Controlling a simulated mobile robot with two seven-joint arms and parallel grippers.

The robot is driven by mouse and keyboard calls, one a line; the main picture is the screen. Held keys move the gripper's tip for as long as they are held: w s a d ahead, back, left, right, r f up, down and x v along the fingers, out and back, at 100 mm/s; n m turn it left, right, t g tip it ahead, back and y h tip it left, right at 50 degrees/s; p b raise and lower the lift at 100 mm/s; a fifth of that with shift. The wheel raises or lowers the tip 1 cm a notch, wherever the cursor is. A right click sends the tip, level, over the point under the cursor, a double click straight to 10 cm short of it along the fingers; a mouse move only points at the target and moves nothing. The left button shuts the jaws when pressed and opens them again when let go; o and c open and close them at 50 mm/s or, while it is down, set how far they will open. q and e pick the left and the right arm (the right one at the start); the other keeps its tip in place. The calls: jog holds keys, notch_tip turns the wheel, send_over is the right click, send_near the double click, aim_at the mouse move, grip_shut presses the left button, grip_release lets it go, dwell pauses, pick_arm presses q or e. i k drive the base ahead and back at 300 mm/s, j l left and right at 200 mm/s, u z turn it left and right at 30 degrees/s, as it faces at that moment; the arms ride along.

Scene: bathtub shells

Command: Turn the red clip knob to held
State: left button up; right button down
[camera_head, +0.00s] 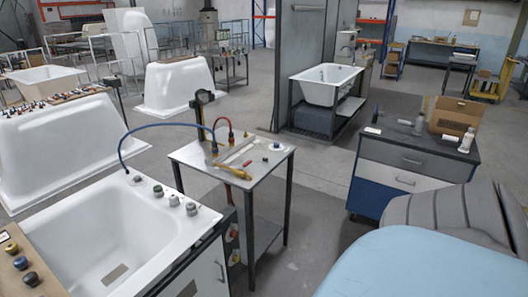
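Neither of my grippers shows in this view. I cannot tell for certain which part is the red clip knob. All are too small to read a knob position.
The near white tub (105,235) has several knobs on its rim and a blue hose (150,130) over it. A yellow-handled tool (234,172) lies on the steel table. A drawer cabinet (410,160) stands right, with bottles and a cardboard box (455,116). Floor between is clear.

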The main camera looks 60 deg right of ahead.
aim_at(233, 233)
jog(key=l+z, duration=0.1)
jog(key=z, duration=1.4)
